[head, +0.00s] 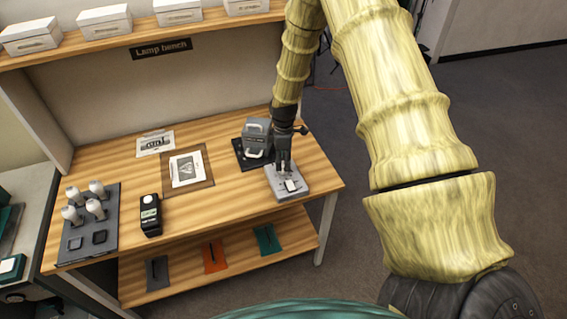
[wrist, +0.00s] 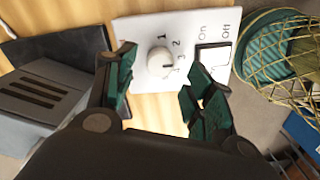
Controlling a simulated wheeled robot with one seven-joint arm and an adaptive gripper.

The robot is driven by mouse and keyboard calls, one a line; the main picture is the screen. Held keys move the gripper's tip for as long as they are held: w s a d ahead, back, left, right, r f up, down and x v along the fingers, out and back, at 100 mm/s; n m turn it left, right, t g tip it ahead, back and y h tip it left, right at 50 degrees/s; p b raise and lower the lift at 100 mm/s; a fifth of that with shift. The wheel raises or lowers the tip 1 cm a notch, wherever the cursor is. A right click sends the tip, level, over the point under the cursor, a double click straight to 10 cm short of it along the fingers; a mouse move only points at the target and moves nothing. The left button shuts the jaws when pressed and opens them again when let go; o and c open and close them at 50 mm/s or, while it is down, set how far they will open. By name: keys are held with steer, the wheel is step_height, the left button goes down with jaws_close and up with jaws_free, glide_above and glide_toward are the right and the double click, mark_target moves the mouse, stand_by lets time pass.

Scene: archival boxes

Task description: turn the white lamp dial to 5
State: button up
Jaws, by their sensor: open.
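The white lamp dial (wrist: 160,62) is a round knob on a pale control panel (wrist: 140,28) in the wrist view. The numerals 1, 2 and 3 show around its upper and right side; other marks are partly covered, and I cannot tell which number the knob points to. My gripper (wrist: 158,72) is open, with one green-padded finger on each side of the knob and gaps showing. A white On/Off rocker switch (wrist: 212,60) is right of the dial, beside the right finger. In the head view, the panel (head: 300,194) lies at the bench's right end under my gripper (head: 284,170).
A grey slotted box (wrist: 40,95) stands left of the panel and also shows in the head view (head: 256,133). A wire basket (wrist: 285,55) with teal contents is at right. Prints, a black device (head: 150,215) and a bulb tray (head: 95,245) are farther left on the wooden bench (head: 225,220).

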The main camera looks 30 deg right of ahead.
mark_target(283, 167)
steer(key=shift+f+p, duration=0.5)
steer(key=shift+f, duration=1.25)
steer(key=c, duration=1)
